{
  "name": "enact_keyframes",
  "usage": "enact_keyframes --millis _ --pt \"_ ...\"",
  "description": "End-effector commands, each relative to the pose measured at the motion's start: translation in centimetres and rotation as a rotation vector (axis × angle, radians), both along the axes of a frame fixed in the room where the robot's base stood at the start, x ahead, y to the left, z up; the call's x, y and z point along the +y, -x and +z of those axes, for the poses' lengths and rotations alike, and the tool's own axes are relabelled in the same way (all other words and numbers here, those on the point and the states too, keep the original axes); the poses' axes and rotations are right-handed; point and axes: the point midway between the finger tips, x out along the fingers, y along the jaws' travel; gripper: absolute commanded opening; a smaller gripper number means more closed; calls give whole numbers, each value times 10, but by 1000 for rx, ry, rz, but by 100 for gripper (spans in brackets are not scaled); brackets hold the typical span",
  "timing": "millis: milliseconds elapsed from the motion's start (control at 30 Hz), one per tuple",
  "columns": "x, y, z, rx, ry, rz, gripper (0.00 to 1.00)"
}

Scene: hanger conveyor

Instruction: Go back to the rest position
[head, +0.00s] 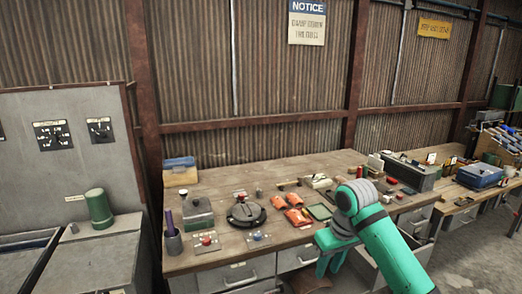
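My green arm (390,245) reaches in from the lower right and bends in front of the wooden workbench (225,186). Its upper joint stands at the bench's front edge, and a green part (335,240) hangs down from it. I see nothing held.
A grey cabinet (70,130) stands left. A second bench with a blue case (480,176) stands right. Floor shows at lower right.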

Motion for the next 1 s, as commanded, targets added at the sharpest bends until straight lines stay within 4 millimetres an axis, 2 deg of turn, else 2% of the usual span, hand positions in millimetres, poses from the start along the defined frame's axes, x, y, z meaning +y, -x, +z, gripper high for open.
enact_keyframes --millis 367,467,700,1000 --pt "64 -25 -40 -118 -145 34 30" --pt "91 -32 -54 -166 -207 41 30" --pt "174 -48 -92 -319 -405 29 30" --pt "255 -45 -128 -489 -623 -58 30"
